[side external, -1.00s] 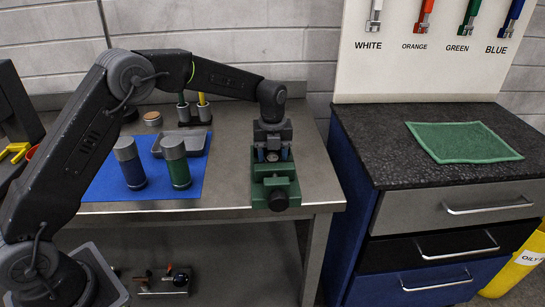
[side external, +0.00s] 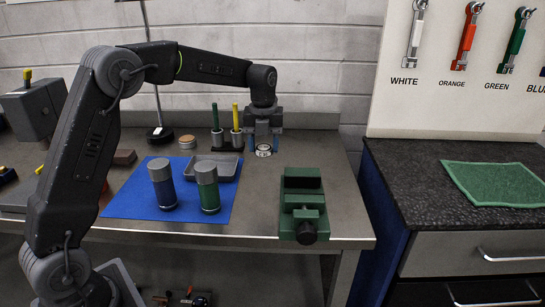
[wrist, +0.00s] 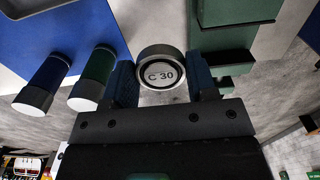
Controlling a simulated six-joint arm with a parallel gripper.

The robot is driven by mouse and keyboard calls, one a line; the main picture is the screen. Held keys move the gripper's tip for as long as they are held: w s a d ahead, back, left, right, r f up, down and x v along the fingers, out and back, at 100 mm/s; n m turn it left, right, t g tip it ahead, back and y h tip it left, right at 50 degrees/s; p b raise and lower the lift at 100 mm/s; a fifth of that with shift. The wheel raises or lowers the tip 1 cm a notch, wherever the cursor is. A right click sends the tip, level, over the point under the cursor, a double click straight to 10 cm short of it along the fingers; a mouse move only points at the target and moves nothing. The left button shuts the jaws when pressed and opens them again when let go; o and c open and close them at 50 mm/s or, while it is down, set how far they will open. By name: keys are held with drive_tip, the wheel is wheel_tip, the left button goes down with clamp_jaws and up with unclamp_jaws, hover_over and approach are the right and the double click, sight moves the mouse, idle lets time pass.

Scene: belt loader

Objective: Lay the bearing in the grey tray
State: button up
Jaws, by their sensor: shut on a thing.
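The bearing (side external: 264,151) is a round metal ring; in the wrist view the bearing (wrist: 161,72) has a pale face marked "C 30". My gripper (side external: 263,146) is shut on it, with the blue fingers on either side, also seen in the wrist view (wrist: 161,82). It holds the bearing behind the green vise and to the right of the grey tray, apart from both. The grey tray (side external: 229,164) is shallow and lies at the back right of the blue mat; it looks empty, though the two canisters hide part of its front.
Two grey-capped canisters, blue (side external: 162,186) and green (side external: 207,190), stand upright in front of the tray. The green vise (side external: 303,205) stands at the table's front right. A holder with green and yellow markers (side external: 228,138) stands behind the tray. The blue mat (side external: 130,198) is clear at left.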

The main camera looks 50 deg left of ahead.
drive_tip(key=s+a+f+n, duration=0.1)
drive_tip(key=s+a+n, duration=0.5)
drive_tip(key=a, duration=0.7)
drive_tip(key=s+a+f+n, duration=0.2)
drive_tip(key=s+a+n, duration=0.1)
drive_tip(key=s+a, duration=0.8)
drive_tip(key=w+d+f, duration=0.1)
drive_tip(key=w+f, duration=0.1)
drive_tip(key=w, duration=0.2)
drive_tip(key=w+d+f, duration=0.1)
drive_tip(key=w+f, duration=0.1)
drive_tip(key=w, duration=0.2)
drive_tip(key=w+d+f, duration=0.1)
drive_tip(key=w+f, duration=0.1)
drive_tip(key=w, duration=0.2)
drive_tip(key=shift+d+f, duration=0.15)
drive_tip(key=shift+d, duration=0.25)
drive_tip(key=shift+f, duration=2.05)
drive_tip(key=shift+f, duration=0.15)
drive_tip(key=o, duration=1)
